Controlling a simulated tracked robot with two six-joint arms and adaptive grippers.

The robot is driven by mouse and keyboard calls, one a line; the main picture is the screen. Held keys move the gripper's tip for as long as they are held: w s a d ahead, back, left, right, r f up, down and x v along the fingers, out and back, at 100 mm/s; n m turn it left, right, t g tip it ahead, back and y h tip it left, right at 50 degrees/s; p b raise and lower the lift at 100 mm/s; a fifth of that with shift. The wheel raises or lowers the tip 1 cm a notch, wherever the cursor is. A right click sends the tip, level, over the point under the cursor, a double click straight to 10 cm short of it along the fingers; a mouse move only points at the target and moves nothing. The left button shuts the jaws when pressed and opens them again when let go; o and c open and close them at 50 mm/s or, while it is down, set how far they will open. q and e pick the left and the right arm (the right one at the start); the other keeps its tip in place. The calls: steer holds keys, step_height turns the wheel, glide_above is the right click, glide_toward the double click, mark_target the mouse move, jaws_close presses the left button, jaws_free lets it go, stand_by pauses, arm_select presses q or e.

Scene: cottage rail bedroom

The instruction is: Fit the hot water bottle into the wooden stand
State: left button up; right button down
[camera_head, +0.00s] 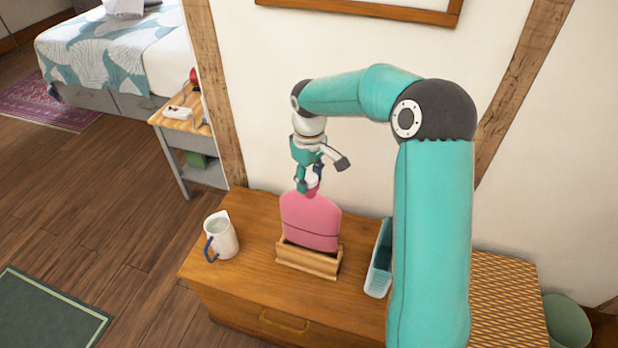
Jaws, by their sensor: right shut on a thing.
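The pink hot water bottle (310,222) stands upright with its lower end at the wooden stand (308,261), on the wooden cabinet. Its bottom edge is hidden behind the stand's front wall, so I cannot tell how deep it sits. My right gripper (309,187) is above the bottle, pointing down, shut on the bottle's neck at the top. My left gripper is not in the view.
A white jug (221,237) with a dark handle stands left of the stand. A light blue basket (379,262) stands to the right, partly behind my right arm. The wall is close behind. Bare cabinet top (260,215) lies between jug and stand.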

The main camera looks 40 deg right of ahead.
mark_target(309, 204)
steer(key=shift+f+b, duration=3.55)
steer(key=shift+f, duration=1.35)
steer(key=shift+c, duration=2.4)
jaws_free()
steer(key=shift+f, duration=0.1)
step_height(309, 204, up, 12)
steer(key=shift+r, duration=0.1)
